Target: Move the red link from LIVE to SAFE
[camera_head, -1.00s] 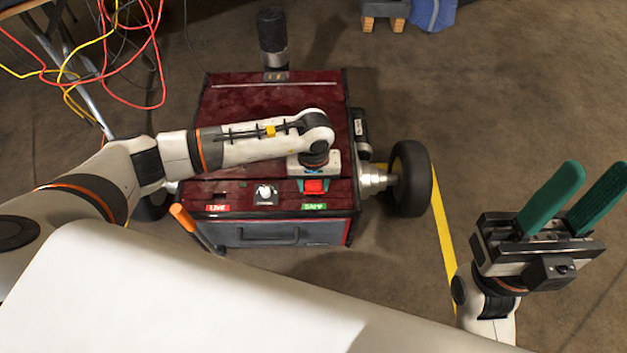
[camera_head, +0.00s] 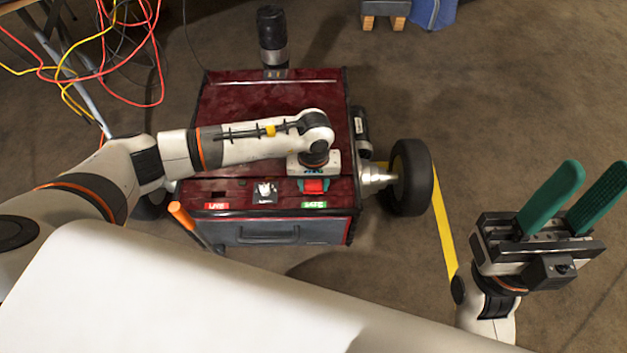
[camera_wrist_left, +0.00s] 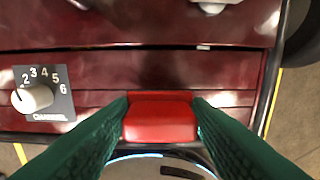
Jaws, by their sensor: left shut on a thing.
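The red link (camera_head: 314,186) is at the SAFE label (camera_head: 314,205), on the right of the dark red cart's (camera_head: 225,105) front ledge. My left gripper (camera_head: 314,184) points down over it and is shut on it. In the left wrist view the red link (camera_wrist_left: 160,120) sits between the two green fingers, one on each side. Whether it is fully seated in its socket is hidden. The LIVE label (camera_head: 217,206) is on the left of the ledge, with an empty dark slot behind it. My right gripper (camera_head: 567,205) is open and empty, off to the right.
A channel knob (camera_head: 265,191) stands between the two labels; it also shows in the left wrist view (camera_wrist_left: 32,98). An orange-handled lever (camera_head: 182,216) stands at the front left. A black wheel (camera_head: 411,177) is on the right. Cables (camera_head: 130,60) hang at upper left.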

